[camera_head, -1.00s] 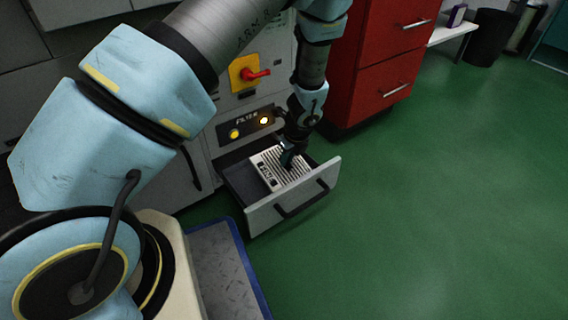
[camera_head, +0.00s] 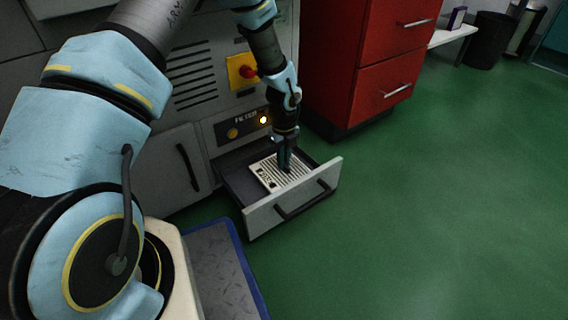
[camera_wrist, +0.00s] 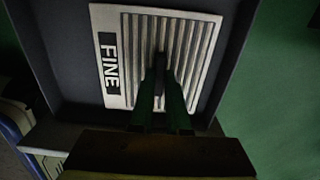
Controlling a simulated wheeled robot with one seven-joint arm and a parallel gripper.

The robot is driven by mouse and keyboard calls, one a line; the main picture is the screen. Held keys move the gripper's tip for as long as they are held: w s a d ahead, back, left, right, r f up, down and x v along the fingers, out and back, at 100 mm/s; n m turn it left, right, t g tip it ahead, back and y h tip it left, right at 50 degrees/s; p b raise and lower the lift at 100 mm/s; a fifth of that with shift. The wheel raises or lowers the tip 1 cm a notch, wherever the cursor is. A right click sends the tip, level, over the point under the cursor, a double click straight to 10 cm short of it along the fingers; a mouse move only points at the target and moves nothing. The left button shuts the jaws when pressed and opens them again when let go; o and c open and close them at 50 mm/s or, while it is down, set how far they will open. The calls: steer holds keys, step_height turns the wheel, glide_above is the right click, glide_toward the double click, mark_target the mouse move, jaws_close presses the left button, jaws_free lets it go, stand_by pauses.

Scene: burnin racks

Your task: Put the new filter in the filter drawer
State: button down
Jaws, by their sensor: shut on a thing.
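The filter drawer (camera_head: 262,214) stands pulled out at the bottom of the grey machine. The new filter (camera_head: 265,174), a pale ribbed panel with a black "FINE" label, is inside the drawer's walls. In the wrist view the filter (camera_wrist: 130,90) lies within the dark drawer (camera_wrist: 62,60), with a gap at its left side. My gripper (camera_head: 286,168) points down into the drawer from above. Its fingers (camera_wrist: 162,100) are shut on a dark grip at the filter's middle. Whether the filter touches the drawer floor I cannot tell.
A red cabinet (camera_head: 345,70) stands to the right. The green floor at right is clear.

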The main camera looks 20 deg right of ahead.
steer(key=shift+f, duration=0.2)
steer(key=c, duration=0.9)
jaws_free()
steer(key=shift+r, duration=0.15)
step_height(320, 180, up, 8)
steer(key=p, duration=0.4)
steer(key=shift+f, duration=0.2)
steer(key=shift+s, duration=0.1)
